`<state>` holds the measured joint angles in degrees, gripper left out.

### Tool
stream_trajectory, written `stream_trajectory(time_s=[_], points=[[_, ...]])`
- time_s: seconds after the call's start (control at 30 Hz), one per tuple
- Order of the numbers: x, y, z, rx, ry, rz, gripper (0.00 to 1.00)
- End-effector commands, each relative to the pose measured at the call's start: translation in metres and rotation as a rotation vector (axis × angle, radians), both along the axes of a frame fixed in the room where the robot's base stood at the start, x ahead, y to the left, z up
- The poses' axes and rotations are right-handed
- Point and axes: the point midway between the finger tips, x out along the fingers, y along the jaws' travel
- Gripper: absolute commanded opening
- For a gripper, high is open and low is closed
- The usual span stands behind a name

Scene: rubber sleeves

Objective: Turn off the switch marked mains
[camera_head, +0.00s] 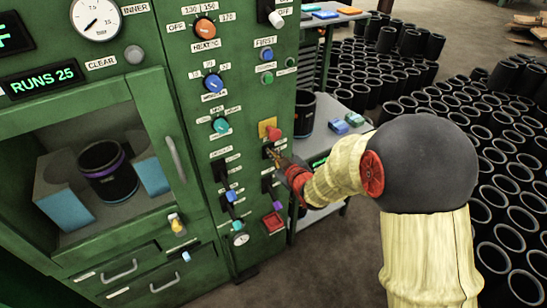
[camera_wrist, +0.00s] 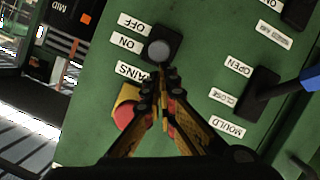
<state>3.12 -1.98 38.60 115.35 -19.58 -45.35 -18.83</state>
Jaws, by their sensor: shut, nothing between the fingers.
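The mains switch (camera_wrist: 172,38) is a black plate with a grey round-tipped lever on the green panel. In the wrist view it sits beside the labels OFF, ON and a partly covered MAINS (camera_wrist: 130,71). Its lever tip points toward the camera, so I cannot tell which position it is in. My gripper (camera_wrist: 163,68) is shut and empty, its tips at or just short of the lever tip; contact is unclear. In the head view my gripper (camera_head: 273,156) is at the panel below the red button and largely hides the switch.
A red button on a yellow base (camera_wrist: 125,113) is close beside my fingers; it also shows in the head view (camera_head: 273,132). A switch with OPEN and CLOSE labels (camera_wrist: 262,90) is to the right. Rubber sleeves (camera_head: 500,130) crowd the floor at right.

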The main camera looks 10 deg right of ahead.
Motion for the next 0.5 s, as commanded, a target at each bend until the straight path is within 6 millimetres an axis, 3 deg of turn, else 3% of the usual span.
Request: stream_trajectory(time_s=[0.5], points=[[-0.013,-0.004,-0.026,-0.001,0.002,-0.001,0.0]])
